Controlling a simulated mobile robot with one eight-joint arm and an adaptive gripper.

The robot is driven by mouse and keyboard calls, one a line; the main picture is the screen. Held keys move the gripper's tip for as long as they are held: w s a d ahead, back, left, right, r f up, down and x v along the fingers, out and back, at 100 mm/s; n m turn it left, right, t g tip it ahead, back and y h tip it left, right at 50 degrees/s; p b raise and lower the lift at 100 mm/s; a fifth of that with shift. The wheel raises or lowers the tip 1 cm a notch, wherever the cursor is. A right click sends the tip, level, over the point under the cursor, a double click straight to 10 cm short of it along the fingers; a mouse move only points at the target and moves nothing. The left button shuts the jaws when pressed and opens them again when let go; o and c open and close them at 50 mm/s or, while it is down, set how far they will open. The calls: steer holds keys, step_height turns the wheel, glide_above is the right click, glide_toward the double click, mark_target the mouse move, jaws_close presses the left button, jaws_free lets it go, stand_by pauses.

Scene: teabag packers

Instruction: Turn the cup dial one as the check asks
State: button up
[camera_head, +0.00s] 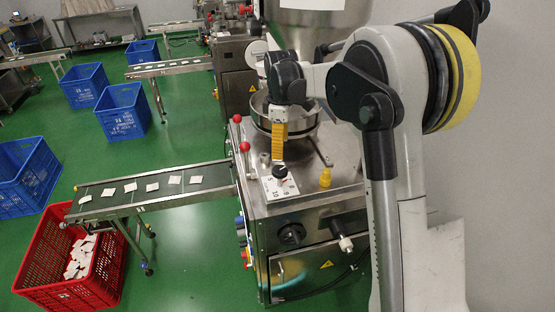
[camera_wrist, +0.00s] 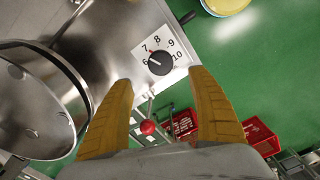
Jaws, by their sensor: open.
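The cup dial is a black round knob (camera_head: 279,171) on a white number plate (camera_head: 281,189) on top of the steel packing machine. In the wrist view the knob (camera_wrist: 161,62) sits among the numbers 6 to 10 on its plate (camera_wrist: 178,43). A small red mark at the knob's edge points toward the 7. My gripper (camera_head: 278,157) hangs with its yellow fingers down, just above the dial. In the wrist view the fingers (camera_wrist: 160,82) are spread and empty, and the knob shows beyond the gap, clear of both.
A round steel bowl (camera_head: 291,129) stands behind the dial. A conveyor (camera_head: 155,190) with teabags runs left toward a red crate (camera_head: 72,262). Blue crates (camera_head: 124,112) stand on the floor.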

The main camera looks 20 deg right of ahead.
mark_target(280, 170)
step_height(280, 170, down, 10)
steer(key=shift+r, duration=0.1)
steer(key=shift+s, duration=0.1)
steer(key=shift+c, duration=0.3)
steer(key=c, duration=1.1)
